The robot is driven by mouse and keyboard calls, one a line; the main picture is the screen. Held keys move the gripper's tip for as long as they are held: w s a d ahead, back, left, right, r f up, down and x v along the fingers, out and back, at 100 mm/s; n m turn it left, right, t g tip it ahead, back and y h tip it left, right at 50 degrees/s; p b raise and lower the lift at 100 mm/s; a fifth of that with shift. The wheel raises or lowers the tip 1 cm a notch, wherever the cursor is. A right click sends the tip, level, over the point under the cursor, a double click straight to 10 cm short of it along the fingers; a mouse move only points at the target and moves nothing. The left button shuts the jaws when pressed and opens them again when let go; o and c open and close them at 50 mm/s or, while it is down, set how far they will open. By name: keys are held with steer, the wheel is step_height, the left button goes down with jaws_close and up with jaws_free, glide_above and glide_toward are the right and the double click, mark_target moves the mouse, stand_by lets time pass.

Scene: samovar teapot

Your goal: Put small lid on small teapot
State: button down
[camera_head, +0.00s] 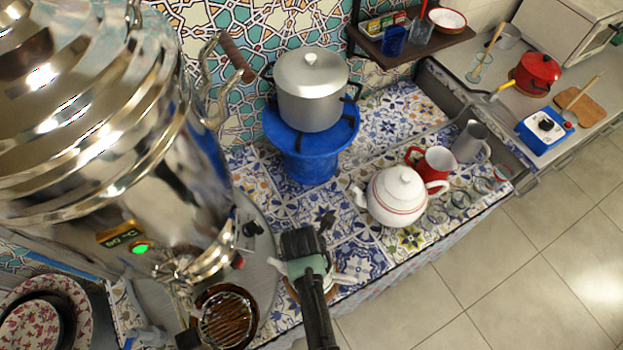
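My gripper (303,246) is dark with a pale green part and is seen from above, in front of the samovar. Its fingertips are hidden, so I cannot tell whether it is open or holds anything. A small white teapot (345,279) is mostly covered by my gripper and arm. Only white parts of it show on either side of them, with a brown rim at its lower left. Its opening is hidden. I cannot make out the small lid; it may be behind my gripper. I cannot tell whether my gripper touches the teapot.
A large silver samovar (110,150) fills the left. A larger white teapot (397,197) with its lid on stands right of my gripper. Near it are glasses (437,214), a red mug (437,164) and a grey jug (469,141). A grey pot (311,95) sits on a blue stand (306,158).

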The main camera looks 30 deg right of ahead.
steer(key=shift+c, duration=0.3)
jaws_free()
stand_by(0.3)
step_height(320, 180, up, 7)
steer(key=p, duration=0.7)
stand_by(0.4)
stand_by(0.5)
